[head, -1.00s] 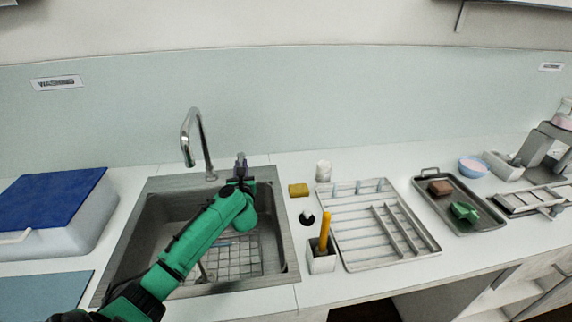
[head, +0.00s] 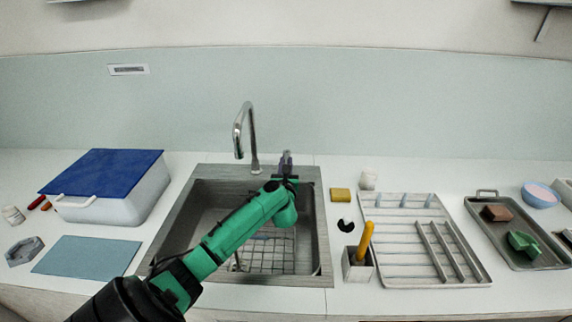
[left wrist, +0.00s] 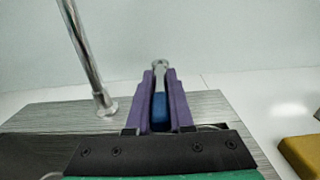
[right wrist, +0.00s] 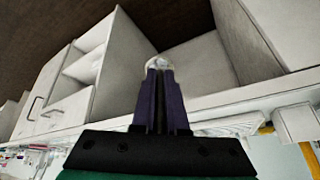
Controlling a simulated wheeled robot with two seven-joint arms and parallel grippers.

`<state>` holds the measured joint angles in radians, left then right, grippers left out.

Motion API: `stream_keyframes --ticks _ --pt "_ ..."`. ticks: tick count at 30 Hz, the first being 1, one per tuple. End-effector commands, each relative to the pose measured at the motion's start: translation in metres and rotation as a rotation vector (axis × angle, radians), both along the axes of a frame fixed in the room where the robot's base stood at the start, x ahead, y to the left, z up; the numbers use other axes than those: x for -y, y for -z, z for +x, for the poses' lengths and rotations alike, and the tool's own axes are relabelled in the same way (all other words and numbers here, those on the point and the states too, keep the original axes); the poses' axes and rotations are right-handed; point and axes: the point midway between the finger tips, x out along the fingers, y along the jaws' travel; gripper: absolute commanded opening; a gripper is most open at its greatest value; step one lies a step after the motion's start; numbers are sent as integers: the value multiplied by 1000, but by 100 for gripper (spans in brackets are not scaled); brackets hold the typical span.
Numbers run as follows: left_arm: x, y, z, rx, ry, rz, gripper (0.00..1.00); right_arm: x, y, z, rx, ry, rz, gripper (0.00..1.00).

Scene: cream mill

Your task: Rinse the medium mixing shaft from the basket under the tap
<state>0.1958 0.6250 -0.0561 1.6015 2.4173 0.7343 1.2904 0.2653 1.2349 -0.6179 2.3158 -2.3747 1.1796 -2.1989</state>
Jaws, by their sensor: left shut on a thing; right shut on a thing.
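My left gripper (head: 287,162) is at the back right corner of the sink (head: 183,225), right of the tap (head: 240,130). In the left wrist view its purple fingers (left wrist: 160,85) are shut on a blue piece (left wrist: 160,108) with a grey metal tip; I cannot tell for sure what it is. The wire basket (head: 280,262) lies in the sink, partly hidden by my left arm. A thin grey rod (head: 238,262) shows in it. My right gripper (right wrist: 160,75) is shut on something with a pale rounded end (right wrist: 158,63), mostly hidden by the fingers. No water shows.
Right of the sink stand a yellow sponge (head: 340,195), a white holder (head: 356,268) with an orange handle (head: 366,240), and a rack (head: 455,278). Further right is a tray (head: 480,205). On the left are a blue-lidded box (head: 105,208) and a blue mat (head: 85,258).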

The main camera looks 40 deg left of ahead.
Motion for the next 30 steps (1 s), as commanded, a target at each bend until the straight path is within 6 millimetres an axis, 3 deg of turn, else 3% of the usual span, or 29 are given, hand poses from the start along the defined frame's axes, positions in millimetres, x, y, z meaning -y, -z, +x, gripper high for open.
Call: stream_keyframes --ticks 17,30 --pt "1 3 0 -5 -2 -4 0 0 0 0 0 0 0 0" --pt "11 5 8 -5 -178 -5 0 0 9 0 0 0 0 0"
